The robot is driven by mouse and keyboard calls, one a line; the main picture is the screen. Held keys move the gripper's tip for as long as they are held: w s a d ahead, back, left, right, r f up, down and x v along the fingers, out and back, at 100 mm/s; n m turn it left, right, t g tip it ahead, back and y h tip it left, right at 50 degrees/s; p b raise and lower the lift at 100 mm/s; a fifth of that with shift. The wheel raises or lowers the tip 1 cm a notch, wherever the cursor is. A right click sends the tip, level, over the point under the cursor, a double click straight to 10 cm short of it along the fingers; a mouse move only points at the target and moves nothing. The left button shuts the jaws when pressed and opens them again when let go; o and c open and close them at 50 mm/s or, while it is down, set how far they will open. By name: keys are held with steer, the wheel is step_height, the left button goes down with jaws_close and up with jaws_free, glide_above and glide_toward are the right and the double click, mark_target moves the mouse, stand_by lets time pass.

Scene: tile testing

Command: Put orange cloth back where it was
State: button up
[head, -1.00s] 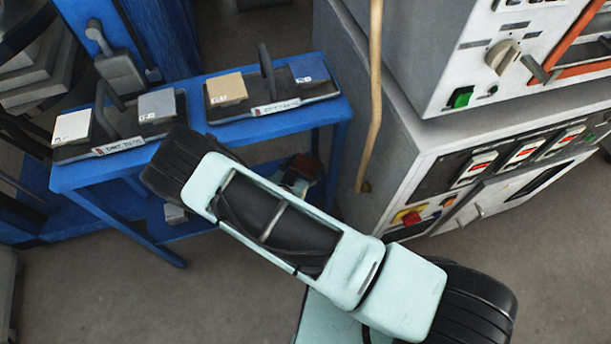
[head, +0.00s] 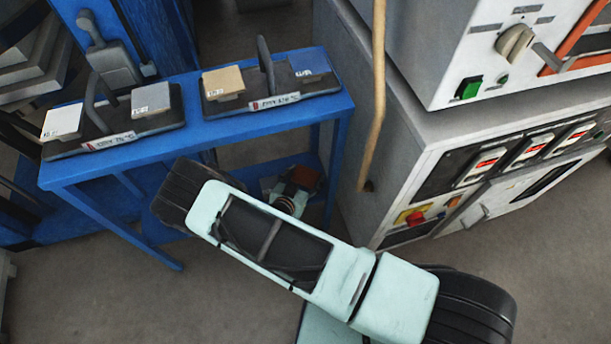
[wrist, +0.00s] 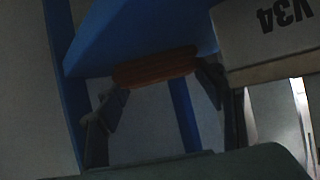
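The orange cloth (wrist: 155,67) shows as a dull orange, rounded strip below a blue surface in the wrist view. My gripper (wrist: 163,82) has its two dark fingers well apart, with their tips near the two ends of the strip. I cannot tell whether the fingers press on it or only stand around it. In the head view a reddish-orange patch (head: 306,178), probably the cloth, shows at the lower shelf under the blue table. My arm hides part of that area, and the fingers cannot be made out there.
The blue table (head: 240,128) carries two black holders (head: 120,128) with tiles. A pale box marked V34 (wrist: 268,35) is close on the right in the wrist view. A wooden stick (head: 375,110) leans by the grey machine (head: 450,130). Floor is clear at lower left.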

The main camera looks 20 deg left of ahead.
steer(key=shift+o, duration=0.9)
steer(key=shift+r, duration=0.15)
steer(key=shift+s+a+r+p, duration=0.1)
steer(key=shift+s+r+p, duration=0.15)
steer(key=shift+s+p, duration=0.1)
steer(key=p+v, duration=0.2)
steer(key=v, duration=0.9)
steer(key=shift+s+p, duration=0.15)
steer(key=shift+p, duration=0.15)
